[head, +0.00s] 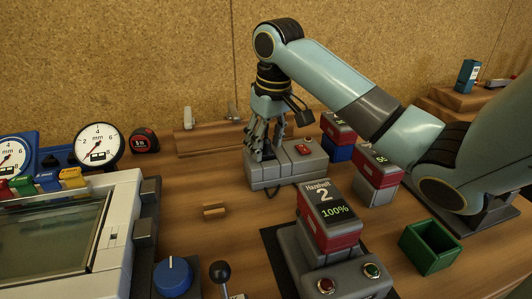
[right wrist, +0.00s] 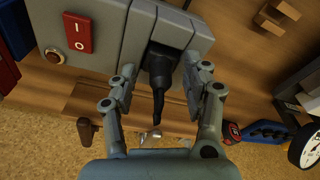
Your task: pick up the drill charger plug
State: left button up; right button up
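The black drill charger plug (right wrist: 160,62) shows between my right gripper's fingers in the right wrist view, with its dark cable end pointing toward the gripper. It sits against a grey power strip (right wrist: 84,28) with a red switch. My right gripper (right wrist: 160,80) is open, one finger on each side of the plug, with gaps visible. In the head view my right gripper (head: 265,142) points down over the left end of the power strip (head: 292,172), and its fingers largely hide the plug. My left gripper is not in view.
Battery chargers with red and grey packs (head: 330,215) stand right of and in front of the strip. A green open box (head: 430,247) is at the right. A small wooden block (head: 213,210) lies at left. Gauges (head: 98,143) and a tape measure (head: 145,141) stand farther left.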

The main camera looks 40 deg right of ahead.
aim_at(265, 139)
jog(key=c, duration=0.9)
jog(key=shift+r, duration=0.45)
notch_tip(265, 139, up, 3)
jog(key=shift+d+f, duration=0.1)
jog(key=s+d+r+p, duration=0.2)
jog(key=s+r, duration=0.1)
jog(key=r, duration=0.1)
jog(key=s+d+r+p, duration=0.2)
jog(key=s+r+p, duration=0.1)
jog(key=r, duration=0.1)
jog(key=s+d+r+p, duration=0.2)
jog(key=s+r+p, duration=0.1)
jog(key=r, duration=0.1)
jog(key=shift+s+r, duration=0.15)
jog(key=shift+s, duration=0.25)
